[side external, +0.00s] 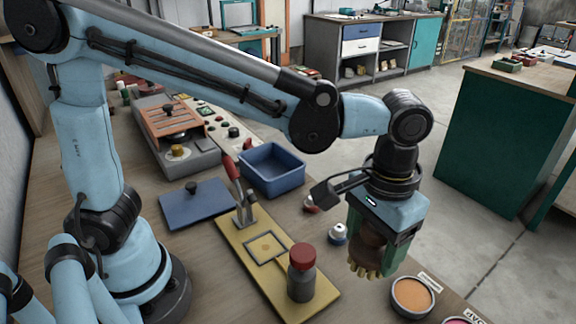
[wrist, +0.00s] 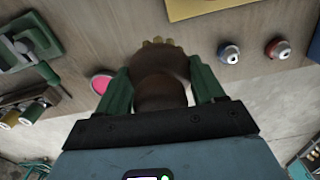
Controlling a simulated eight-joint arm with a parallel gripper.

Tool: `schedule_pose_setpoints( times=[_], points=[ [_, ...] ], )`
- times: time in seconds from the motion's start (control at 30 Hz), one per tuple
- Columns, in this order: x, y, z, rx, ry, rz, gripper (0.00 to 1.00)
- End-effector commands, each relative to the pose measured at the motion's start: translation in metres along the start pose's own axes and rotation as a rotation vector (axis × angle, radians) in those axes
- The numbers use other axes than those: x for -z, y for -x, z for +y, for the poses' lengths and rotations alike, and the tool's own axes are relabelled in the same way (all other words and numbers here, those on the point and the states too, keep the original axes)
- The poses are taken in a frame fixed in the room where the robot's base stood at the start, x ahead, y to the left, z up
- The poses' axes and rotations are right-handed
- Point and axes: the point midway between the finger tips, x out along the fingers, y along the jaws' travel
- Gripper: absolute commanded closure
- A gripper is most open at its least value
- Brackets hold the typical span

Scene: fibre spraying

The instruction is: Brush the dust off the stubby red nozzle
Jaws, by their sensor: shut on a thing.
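My gripper (side external: 378,238) is shut on a brown-handled brush (side external: 368,250) with yellow bristles. The brush hangs bristles down above the bench's front edge. It also shows in the wrist view (wrist: 160,85), between my green fingers, with its bristles at the top. A small red nozzle (side external: 311,205) with a pale tip stands on the bench left of my gripper, partly hidden by the wrist camera. In the wrist view the red nozzle (wrist: 278,48) is right of a similar blue nozzle (wrist: 229,53). The brush is apart from both. Dust on the red nozzle is too small to tell.
A yellow board (side external: 236,240) with a toggle clamp and a red-capped jar (side external: 302,275) lies left of the brush. An orange-filled pot (side external: 412,297) is close to the bristles on the right. A blue tray (side external: 272,170) and a blue lid (side external: 195,205) are farther back.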

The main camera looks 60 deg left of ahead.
Motion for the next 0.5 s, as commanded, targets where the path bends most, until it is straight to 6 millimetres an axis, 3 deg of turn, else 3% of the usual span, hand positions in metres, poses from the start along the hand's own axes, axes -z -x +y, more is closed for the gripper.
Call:
schedule_pose_setpoints(
  times=[0.2, 0.5],
  points=[
    [0.04, 0.002, -0.079, 0.0, 0.267, 0.0, 0.57],
    [0.063, 0.004, -0.181, 0.0, 0.58, 0.0, 0.57]
  ],
)
